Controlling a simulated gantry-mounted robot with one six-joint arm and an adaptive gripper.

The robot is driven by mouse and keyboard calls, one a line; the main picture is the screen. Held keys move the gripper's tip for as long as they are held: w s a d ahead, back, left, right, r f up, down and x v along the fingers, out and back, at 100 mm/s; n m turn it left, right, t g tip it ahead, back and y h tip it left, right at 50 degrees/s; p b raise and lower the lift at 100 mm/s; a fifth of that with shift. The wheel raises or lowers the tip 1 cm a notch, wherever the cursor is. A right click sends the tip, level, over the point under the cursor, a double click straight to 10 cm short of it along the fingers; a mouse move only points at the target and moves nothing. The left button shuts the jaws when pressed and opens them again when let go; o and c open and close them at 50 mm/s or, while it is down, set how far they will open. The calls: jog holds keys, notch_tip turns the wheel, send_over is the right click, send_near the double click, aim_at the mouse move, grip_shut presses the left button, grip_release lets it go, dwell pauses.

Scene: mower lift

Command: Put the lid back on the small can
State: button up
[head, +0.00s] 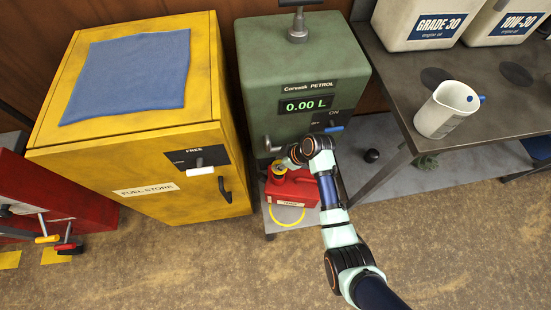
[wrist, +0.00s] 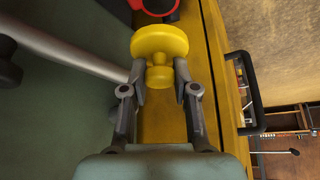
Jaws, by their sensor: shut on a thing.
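The small red can (head: 299,190) stands on the low grey shelf under the green petrol dispenser, partly hidden by my arm. In the wrist view, its red round neck (wrist: 172,14) with a dark opening shows at the top edge. The yellow lid (wrist: 158,42) is in my gripper (wrist: 159,76), whose two fingers are shut on its narrow knob. The lid's disc is beside the opening in that picture, not covering it. In the head view, the lid (head: 279,168) shows over the can's left end, and my wrist hides most of my gripper (head: 284,166).
The yellow fuel store cabinet (head: 140,150) with a black handle (head: 224,189) stands close on the left. The dispenser (head: 300,70) and its grey nozzle (head: 274,146) are just behind. A yellow ring (head: 287,222) marks the shelf in front. A bench (head: 400,80) stands right.

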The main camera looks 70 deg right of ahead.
notch_tip(320, 180, down, 5)
jog(key=b, duration=0.5)
jog(key=shift+w+f, duration=0.1)
jog(key=shift+f, duration=0.5)
dwell(0.9)
jog(key=shift+f+p, duration=0.15)
jog(key=shift+p, duration=0.35)
dwell(1.1)
jog(key=o, duration=1.5)
